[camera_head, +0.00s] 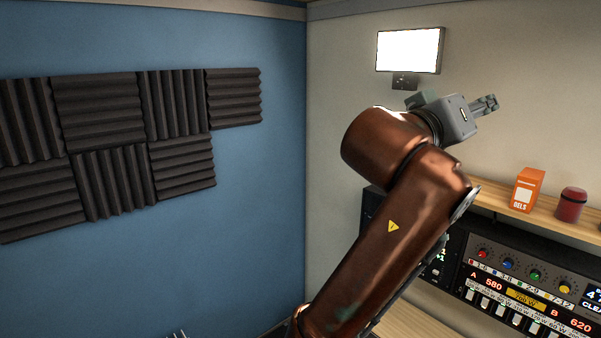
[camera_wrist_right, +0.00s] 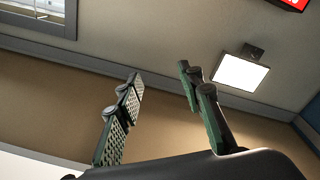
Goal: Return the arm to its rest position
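My right arm, copper-brown with a yellow warning mark, rises from the bottom middle of the head view toward the upper right. Its gripper (camera_head: 487,104) is raised in front of the pale wall, pointing right, above the shelf and just below and right of the lit panel. In the right wrist view the gripper (camera_wrist_right: 161,78) has its two green-padded fingers apart, with nothing between them.
A lit white panel (camera_head: 409,50) hangs on the pale wall. A wooden shelf (camera_head: 521,214) holds an orange box (camera_head: 527,189) and a dark red jar (camera_head: 571,204). Below is a rack of audio gear (camera_head: 510,262). Dark foam panels (camera_head: 97,99) cover part of the blue wall.

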